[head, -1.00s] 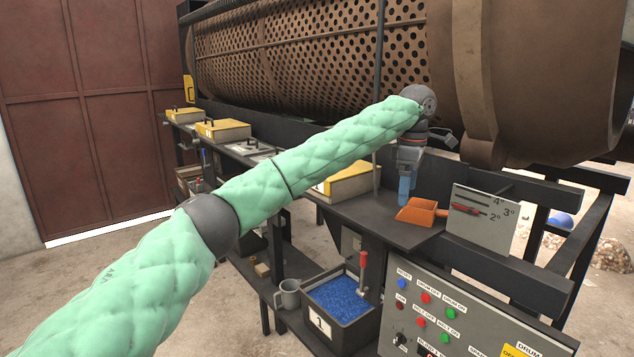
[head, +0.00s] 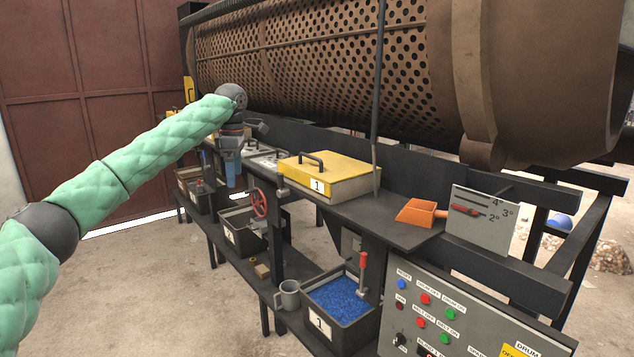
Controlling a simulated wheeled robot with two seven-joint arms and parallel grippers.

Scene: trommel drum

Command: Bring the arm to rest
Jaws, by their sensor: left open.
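My left arm, in a green quilted sleeve, comes in from the left edge of the head view. Its left gripper (head: 233,175) points down, open and empty, in front of the long shelf of the trommel. It hangs left of the yellow-lidded box marked 1 (head: 325,172). The wrist hides part of the shelf and the boxes behind it. My right gripper is not in view.
The perforated drum (head: 320,65) runs along the back. An orange scoop (head: 420,212) lies on the shelf (head: 370,218). A control panel (head: 450,310) is at lower right.

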